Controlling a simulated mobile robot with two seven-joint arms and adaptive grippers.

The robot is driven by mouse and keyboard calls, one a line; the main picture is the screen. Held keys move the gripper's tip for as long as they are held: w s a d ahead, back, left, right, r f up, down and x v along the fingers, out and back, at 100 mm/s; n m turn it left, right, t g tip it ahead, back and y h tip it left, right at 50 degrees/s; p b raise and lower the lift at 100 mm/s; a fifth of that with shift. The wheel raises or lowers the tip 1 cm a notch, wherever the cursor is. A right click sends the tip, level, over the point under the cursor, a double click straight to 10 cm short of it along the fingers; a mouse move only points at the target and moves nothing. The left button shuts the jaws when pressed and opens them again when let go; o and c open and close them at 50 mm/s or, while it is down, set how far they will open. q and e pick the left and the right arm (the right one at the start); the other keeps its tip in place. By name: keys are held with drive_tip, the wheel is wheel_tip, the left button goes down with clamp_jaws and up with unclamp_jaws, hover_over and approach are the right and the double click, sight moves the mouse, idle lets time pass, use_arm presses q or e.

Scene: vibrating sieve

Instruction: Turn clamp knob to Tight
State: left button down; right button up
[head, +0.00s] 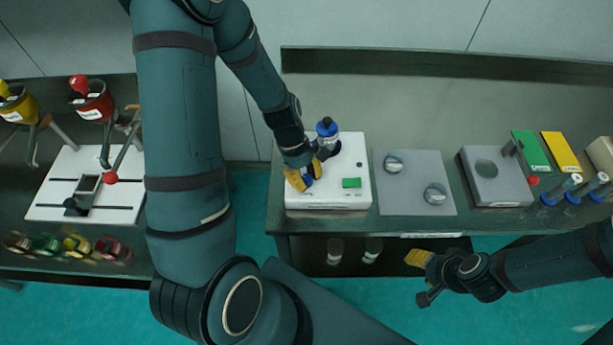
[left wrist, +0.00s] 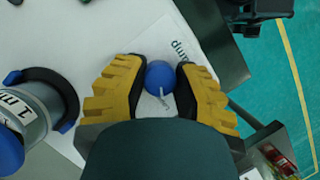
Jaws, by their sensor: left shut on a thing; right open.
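The clamp knob (left wrist: 160,76) is a blue ball with a pale pointer mark, on the white top of the sieve machine (head: 328,200). My left gripper (head: 308,178) is over the left part of that machine. In the left wrist view its two yellow fingers (left wrist: 158,88) stand on either side of the knob and are shut on it. Part of a printed word ending in "mp" shows beside the knob; no "Tight" mark is readable. My right gripper (head: 425,275) is open and empty, in front of the bench at the right.
A blue-capped sieve jar (head: 327,130) stands at the machine's back; its "1 mm" label shows in the left wrist view, within a black ring (left wrist: 68,95). A green button (head: 351,183) is on the machine. A grey plate (head: 414,200) with two round pieces lies to the right.

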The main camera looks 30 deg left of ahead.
use_arm(q)
drive_tip(key=m+g, duration=0.1)
drive_tip(key=m, duration=0.1)
drive_tip(key=shift+m+p, duration=0.35)
drive_tip(key=shift+m, duration=0.05)
drive_tip(key=m+g, duration=0.1)
drive_tip(key=m, duration=0.1)
drive_tip(key=shift+m+y, duration=0.4)
drive_tip(key=m, duration=0.2)
drive_tip(key=shift+m+g+y, duration=0.3)
drive_tip(key=shift+g+y, duration=0.1)
drive_tip(key=m+y, duration=0.1)
drive_tip(key=m, duration=0.2)
drive_tip(key=shift+s+d+f+m+g, duration=0.1)
drive_tip(key=shift+m+g, duration=0.2)
drive_tip(key=m+y, duration=0.1)
drive_tip(key=m, duration=0.2)
drive_tip(key=m+y, duration=0.1)
drive_tip(key=m, duration=0.2)
drive_tip(key=shift+y, duration=0.4)
drive_tip(key=m+y, duration=0.1)
drive_tip(key=m, duration=0.2)
drive_tip(key=m+t+b, duration=0.1)
drive_tip(key=m, duration=0.2)
drive_tip(key=shift+y+b, duration=0.3)
drive_tip(key=shift+y, duration=0.1)
